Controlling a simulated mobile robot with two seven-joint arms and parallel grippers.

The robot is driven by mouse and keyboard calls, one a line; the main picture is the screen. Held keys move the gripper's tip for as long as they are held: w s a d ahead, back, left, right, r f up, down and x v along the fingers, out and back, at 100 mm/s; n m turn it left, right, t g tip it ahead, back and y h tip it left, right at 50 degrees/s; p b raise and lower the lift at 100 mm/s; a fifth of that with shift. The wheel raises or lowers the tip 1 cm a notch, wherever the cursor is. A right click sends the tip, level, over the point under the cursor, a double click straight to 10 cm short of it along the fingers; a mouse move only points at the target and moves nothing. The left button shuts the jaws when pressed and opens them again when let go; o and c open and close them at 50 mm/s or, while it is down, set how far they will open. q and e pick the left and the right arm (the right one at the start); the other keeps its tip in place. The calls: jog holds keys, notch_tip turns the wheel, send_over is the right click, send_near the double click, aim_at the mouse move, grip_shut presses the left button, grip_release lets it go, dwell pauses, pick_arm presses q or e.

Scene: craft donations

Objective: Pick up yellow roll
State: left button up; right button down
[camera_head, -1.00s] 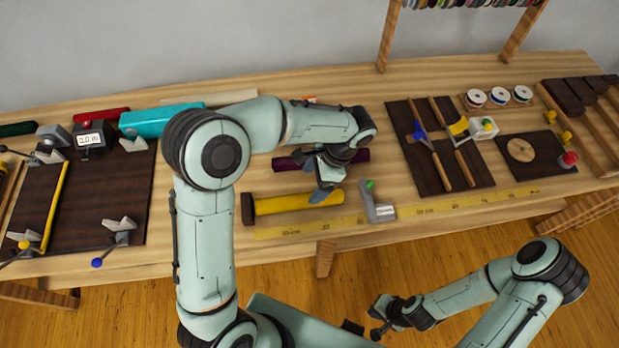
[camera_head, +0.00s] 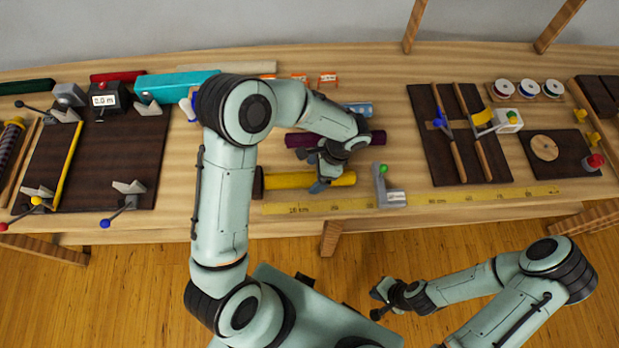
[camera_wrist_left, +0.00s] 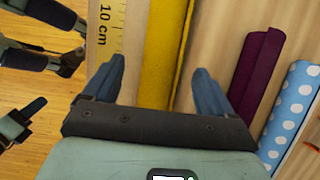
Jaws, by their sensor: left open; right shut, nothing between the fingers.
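The yellow roll (camera_head: 285,181) lies on the workbench near its front edge, with a dark block at its left end. My left gripper (camera_head: 321,181) is open over the right part of the roll and hides some of it. In the left wrist view, the yellow roll (camera_wrist_left: 164,50) runs lengthwise between the two spread fingers of my left gripper (camera_wrist_left: 158,70). I cannot tell how far down the fingers reach. My right gripper (camera_head: 377,301) is shut and empty, away in front of the bench.
A purple roll (camera_head: 300,139) and a blue dotted roll (camera_wrist_left: 291,108) lie behind the yellow one. A grey stand with a green knob (camera_head: 387,187) is just right of the roll. A yellow measuring strip (camera_head: 450,197) runs along the front edge.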

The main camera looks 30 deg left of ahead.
aim_at(306, 175)
pick_arm(q)
jog(key=shift+x, duration=1.35)
jog(key=shift+w, duration=0.1)
jog(key=c, duration=1.2)
jog(key=shift+r, duration=0.1)
pick_arm(e)
jog(key=shift+w, duration=0.1)
